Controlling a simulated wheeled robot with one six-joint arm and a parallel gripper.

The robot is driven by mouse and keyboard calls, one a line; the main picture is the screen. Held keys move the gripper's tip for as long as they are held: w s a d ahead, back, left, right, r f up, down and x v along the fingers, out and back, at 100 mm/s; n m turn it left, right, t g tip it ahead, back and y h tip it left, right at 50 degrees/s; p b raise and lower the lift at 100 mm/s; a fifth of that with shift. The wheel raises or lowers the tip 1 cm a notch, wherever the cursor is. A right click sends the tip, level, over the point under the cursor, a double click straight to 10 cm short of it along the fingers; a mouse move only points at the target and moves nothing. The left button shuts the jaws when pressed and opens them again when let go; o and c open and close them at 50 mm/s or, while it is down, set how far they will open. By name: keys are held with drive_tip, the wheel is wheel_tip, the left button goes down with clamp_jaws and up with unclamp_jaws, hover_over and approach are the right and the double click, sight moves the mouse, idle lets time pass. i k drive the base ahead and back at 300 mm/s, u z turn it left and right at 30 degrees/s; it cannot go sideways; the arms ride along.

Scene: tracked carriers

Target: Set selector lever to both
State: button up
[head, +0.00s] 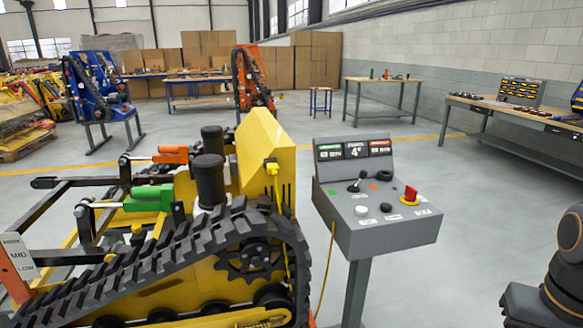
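A grey control console (375,235) stands on a post right of the middle in the head view. A small black lever with a pale base (357,186) sticks up from the left of its sloped top and leans to the right. It looks like the selector lever; its label is too small to read, so I cannot tell its setting. My gripper is not in view; only dark parts with orange rings, which look like my arm, show at the lower right edge.
The floor right of the console is clear.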

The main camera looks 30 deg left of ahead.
sight(363, 174)
drive_tip(key=u, duration=0.55)
drive_tip(key=i, duration=0.55)
drive_tip(key=u, duration=0.35)
